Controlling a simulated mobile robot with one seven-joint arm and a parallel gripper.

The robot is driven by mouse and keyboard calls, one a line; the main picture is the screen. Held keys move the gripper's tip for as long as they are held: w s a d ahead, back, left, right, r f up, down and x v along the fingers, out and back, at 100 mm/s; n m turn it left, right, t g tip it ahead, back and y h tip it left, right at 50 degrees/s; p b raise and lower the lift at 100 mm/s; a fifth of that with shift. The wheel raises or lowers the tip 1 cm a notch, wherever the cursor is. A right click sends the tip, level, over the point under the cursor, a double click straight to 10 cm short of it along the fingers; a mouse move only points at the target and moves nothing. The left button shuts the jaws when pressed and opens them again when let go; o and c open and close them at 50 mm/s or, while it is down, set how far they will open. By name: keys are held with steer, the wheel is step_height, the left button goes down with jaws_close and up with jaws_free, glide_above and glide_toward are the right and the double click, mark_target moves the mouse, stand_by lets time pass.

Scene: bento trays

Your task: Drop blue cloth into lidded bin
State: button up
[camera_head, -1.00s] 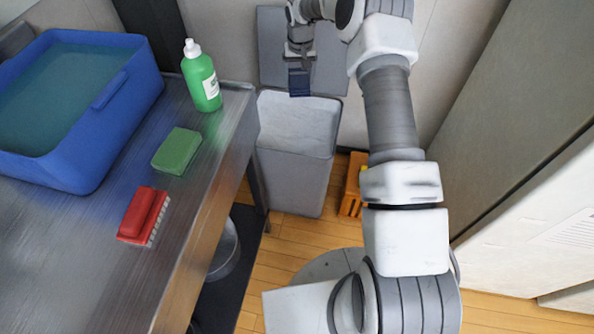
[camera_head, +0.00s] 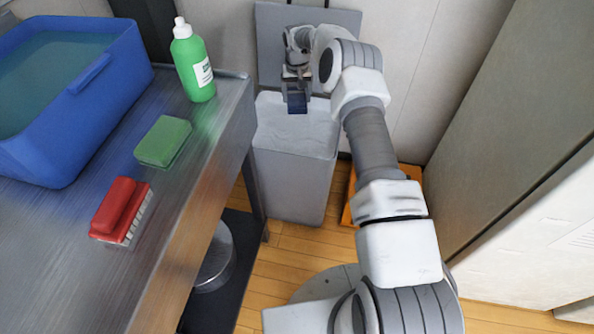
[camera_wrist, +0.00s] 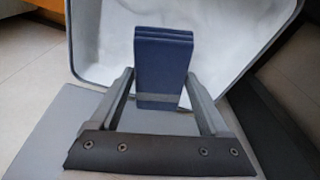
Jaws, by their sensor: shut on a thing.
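My gripper (camera_head: 296,92) is shut on the folded dark blue cloth (camera_head: 297,103), which hangs from the fingertips over the mouth of the grey bin (camera_head: 292,175). In the wrist view the cloth (camera_wrist: 163,62) is held between the two fingers (camera_wrist: 165,98), with the bin's pale inside (camera_wrist: 225,40) behind and around it. The bin's grey lid (camera_head: 268,45) stands raised at the back, behind my gripper. The cloth's lower end is at or just above the opening; I cannot tell the exact height.
A steel counter (camera_head: 190,200) stands left of the bin. On it are a blue basin (camera_head: 100,120), a green bottle (camera_head: 195,65), a green sponge (camera_head: 163,141) and a red brush (camera_head: 120,207). An orange object (camera_head: 349,207) is on the floor right of the bin.

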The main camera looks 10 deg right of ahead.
step_height(320, 180, down, 2)
steer(key=o, duration=1.3)
steer(key=shift+r, duration=0.1)
steer(key=s+r+p, duration=0.1)
steer(key=r, duration=0.4)
steer(key=r+p, duration=0.1)
steer(key=r, duration=0.5)
steer(key=s+r+p, duration=0.1)
steer(key=r+p, duration=0.1)
steer(key=r, duration=0.4)
steer(key=shift+s+a, duration=0.15)
steer(key=shift+s, duration=0.15)
